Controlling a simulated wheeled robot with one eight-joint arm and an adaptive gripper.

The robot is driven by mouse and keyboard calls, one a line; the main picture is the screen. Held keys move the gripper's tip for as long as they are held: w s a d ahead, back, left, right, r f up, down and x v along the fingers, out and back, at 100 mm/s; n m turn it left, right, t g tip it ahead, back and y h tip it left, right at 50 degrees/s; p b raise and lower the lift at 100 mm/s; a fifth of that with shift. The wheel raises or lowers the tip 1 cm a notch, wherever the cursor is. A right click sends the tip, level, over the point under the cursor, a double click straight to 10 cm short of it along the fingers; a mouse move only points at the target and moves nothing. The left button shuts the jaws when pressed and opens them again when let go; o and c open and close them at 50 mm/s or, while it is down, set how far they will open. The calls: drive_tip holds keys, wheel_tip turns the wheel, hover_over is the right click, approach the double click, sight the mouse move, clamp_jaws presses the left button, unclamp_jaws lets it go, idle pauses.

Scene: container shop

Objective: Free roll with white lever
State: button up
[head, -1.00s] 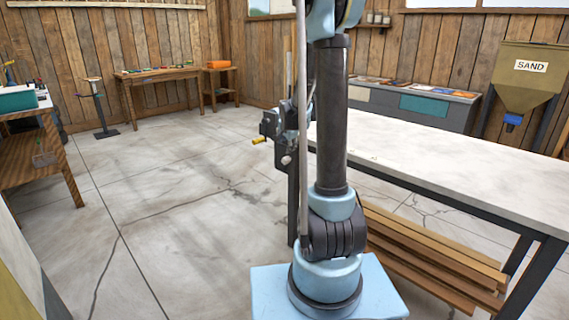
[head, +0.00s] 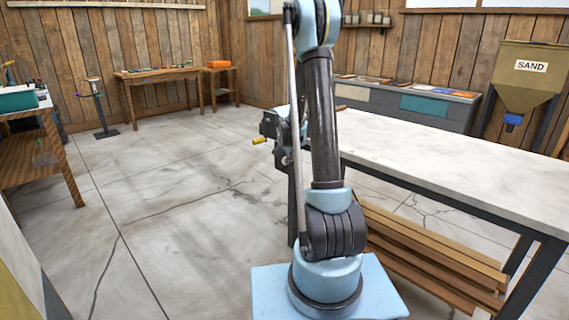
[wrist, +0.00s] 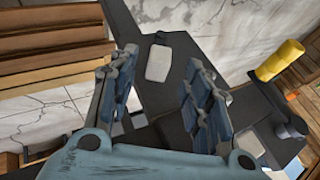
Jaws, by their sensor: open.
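A white, rounded flat piece (wrist: 158,64), which looks like the white lever, sits on a dark grey machine (wrist: 172,92) in the wrist view. My gripper (wrist: 160,80) is open and empty there, with one finger on each side of the view and the white piece showing between and beyond them. I cannot tell whether either finger touches it. A yellow handle (wrist: 278,62) sticks out at the right. In the head view the machine (head: 270,124) and its yellow handle (head: 259,141) show at the bench's left end, partly behind my arm. I cannot make out a roll.
A long pale bench (head: 450,165) runs to the right, with wooden planks (head: 430,255) stacked beneath it. A sand hopper (head: 525,80) stands at the back right. A wooden table (head: 160,76) and a side shelf (head: 35,150) are at the left.

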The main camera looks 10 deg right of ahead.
drive_tip(key=shift+x, duration=2.9)
clamp_jaws()
